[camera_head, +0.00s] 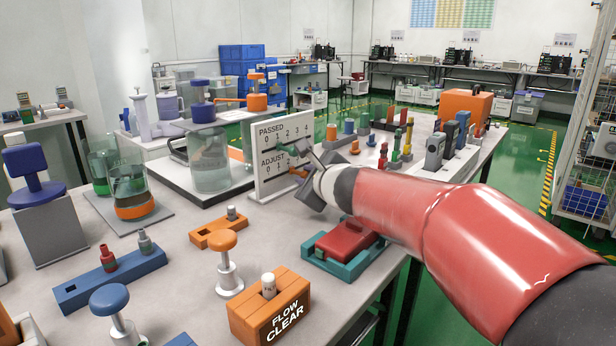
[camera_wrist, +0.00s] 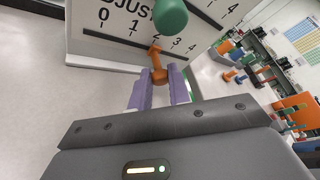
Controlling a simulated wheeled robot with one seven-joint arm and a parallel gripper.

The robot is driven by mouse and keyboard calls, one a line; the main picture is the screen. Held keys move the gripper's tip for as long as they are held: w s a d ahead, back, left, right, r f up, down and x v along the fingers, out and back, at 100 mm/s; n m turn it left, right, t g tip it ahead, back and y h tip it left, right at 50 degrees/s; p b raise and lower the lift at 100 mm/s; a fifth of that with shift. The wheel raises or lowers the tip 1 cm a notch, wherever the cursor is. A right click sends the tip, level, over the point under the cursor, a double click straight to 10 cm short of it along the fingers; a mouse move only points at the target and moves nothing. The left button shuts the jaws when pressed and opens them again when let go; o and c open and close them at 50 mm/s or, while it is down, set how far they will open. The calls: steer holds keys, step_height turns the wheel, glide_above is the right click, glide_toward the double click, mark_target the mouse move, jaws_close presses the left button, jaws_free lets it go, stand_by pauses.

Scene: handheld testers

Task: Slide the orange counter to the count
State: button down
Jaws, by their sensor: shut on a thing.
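The white counter board (camera_head: 262,180) stands upright on the table, with a PASSED row above an ADJUST row, each with a slot. The board also fills the top of the wrist view (camera_wrist: 88,42). The orange counter (camera_wrist: 157,66) sits on the lower ADJUST slot, close to the 2. It shows as a small orange piece in the head view (camera_head: 298,172). My gripper (camera_wrist: 158,84) has its purple fingers shut on the orange counter, in front of the board. A green knob (camera_wrist: 170,18) sits on the upper row. My gripper partly hides the board's right side in the head view.
A glass tank (camera_head: 209,160) stands left of the board. A red block in a teal tray (camera_head: 345,242) lies below my arm. Orange FLOW CLEAR block (camera_head: 270,310) and an orange knob (camera_head: 228,262) stand in front. Several small testers stand to the right behind my arm.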

steer(key=s+a, duration=0.2)
steer(key=s, duration=0.1)
steer(key=shift+a+b, duration=0.1)
steer(key=shift+b, duration=0.3)
steer(key=c, duration=1.3)
jaws_free()
steer(key=shift+w, duration=0.1)
steer(key=shift+p+v, duration=0.85)
steer(key=shift+v, duration=3.05)
